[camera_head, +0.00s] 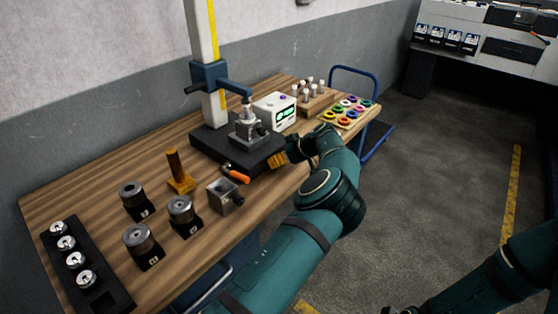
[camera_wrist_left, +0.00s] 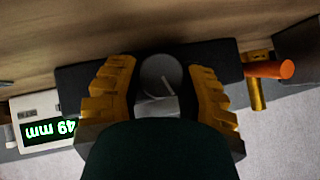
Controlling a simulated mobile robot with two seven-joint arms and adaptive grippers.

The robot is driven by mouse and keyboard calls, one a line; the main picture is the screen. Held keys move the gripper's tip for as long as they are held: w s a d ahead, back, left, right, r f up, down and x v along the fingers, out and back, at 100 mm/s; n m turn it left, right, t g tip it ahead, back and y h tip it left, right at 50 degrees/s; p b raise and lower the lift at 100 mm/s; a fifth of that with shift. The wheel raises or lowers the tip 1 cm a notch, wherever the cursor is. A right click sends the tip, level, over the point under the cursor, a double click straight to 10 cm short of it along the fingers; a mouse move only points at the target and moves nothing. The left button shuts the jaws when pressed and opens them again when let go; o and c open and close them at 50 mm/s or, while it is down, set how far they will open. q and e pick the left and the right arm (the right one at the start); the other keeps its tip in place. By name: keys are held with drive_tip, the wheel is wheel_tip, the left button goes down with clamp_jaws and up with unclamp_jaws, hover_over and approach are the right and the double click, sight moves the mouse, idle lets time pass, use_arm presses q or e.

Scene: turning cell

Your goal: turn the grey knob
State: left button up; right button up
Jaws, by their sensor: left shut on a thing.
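The grey knob (camera_wrist_left: 161,76) is a dark round knob with a pale line on its face. In the left wrist view it sits between the two yellow ribbed fingers of my left gripper (camera_wrist_left: 160,88), which is shut on it. In the head view my left gripper (camera_head: 283,158) is at the right front edge of the black gauge base (camera_head: 209,144), and the knob is hidden there. My right arm shows only in part at the lower right, with its fingers out of view.
A display box (camera_head: 281,112) stands behind the gripper; in the wrist view its readout (camera_wrist_left: 48,130) seems to show 49 mm, upside down. An orange-handled tool (camera_head: 236,174) and a grey block (camera_head: 225,196) are close by at left. Several dark cylindrical parts stand farther left.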

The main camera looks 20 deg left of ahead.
use_arm(q)
drive_tip(key=shift+f+g, duration=0.1)
drive_tip(key=shift+g, duration=0.5)
drive_tip(key=shift+m+y, duration=0.3)
drive_tip(key=o, duration=1.2)
drive_tip(key=shift+a, duration=0.1)
drive_tip(key=v, duration=1.2)
